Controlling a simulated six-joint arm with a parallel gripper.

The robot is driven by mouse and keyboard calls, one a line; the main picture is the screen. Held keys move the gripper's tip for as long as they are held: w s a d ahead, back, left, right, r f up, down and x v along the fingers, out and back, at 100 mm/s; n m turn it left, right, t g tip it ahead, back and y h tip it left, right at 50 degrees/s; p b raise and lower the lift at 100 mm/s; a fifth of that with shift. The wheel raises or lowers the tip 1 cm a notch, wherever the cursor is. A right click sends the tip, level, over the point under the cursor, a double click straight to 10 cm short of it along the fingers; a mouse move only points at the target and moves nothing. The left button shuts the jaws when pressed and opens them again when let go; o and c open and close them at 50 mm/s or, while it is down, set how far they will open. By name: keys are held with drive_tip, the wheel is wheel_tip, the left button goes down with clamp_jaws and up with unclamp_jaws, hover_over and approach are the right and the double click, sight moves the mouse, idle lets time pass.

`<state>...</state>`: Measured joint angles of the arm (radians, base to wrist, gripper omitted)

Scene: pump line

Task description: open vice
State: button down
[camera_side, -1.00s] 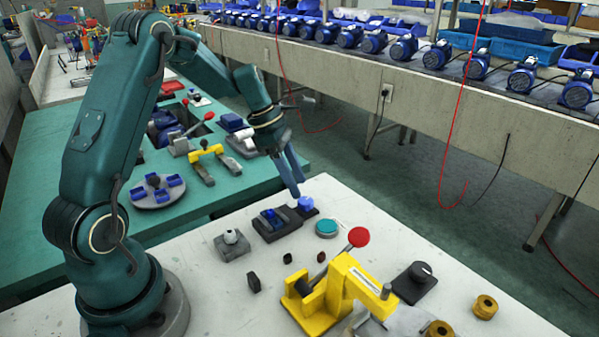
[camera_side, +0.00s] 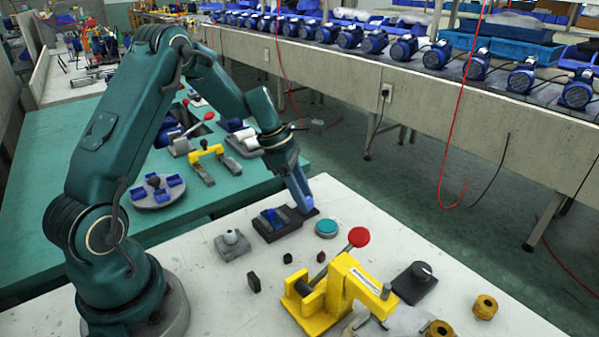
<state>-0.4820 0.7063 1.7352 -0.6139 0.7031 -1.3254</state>
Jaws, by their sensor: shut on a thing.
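The vice (camera_side: 272,231) is a small dark block on the white table, with a blue piece sitting between its jaws. A blue knob stands at its right end; my gripper (camera_side: 304,206) now covers it. My gripper comes down from the upper left, tilted, with its fingertips at the knob. The fingers are shut on the knob, which is mostly hidden behind them. How wide the vice jaws stand is too small to tell.
A yellow press (camera_side: 343,290) with a red-knobbed lever (camera_side: 358,237) stands in front. The table's back edge is near.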

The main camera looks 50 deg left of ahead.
drive_tip(key=shift+m, duration=0.3)
drive_tip(key=m+g, duration=0.1)
drive_tip(key=m, duration=0.2)
drive_tip(key=shift+w+h, duration=0.15)
drive_tip(key=shift+h, duration=0.25)
drive_tip(key=shift+m+g, duration=0.8)
drive_tip(key=shift+m, duration=1.2)
drive_tip(key=c, duration=0.7)
unclamp_jaws()
drive_tip(key=shift+c, duration=0.2)
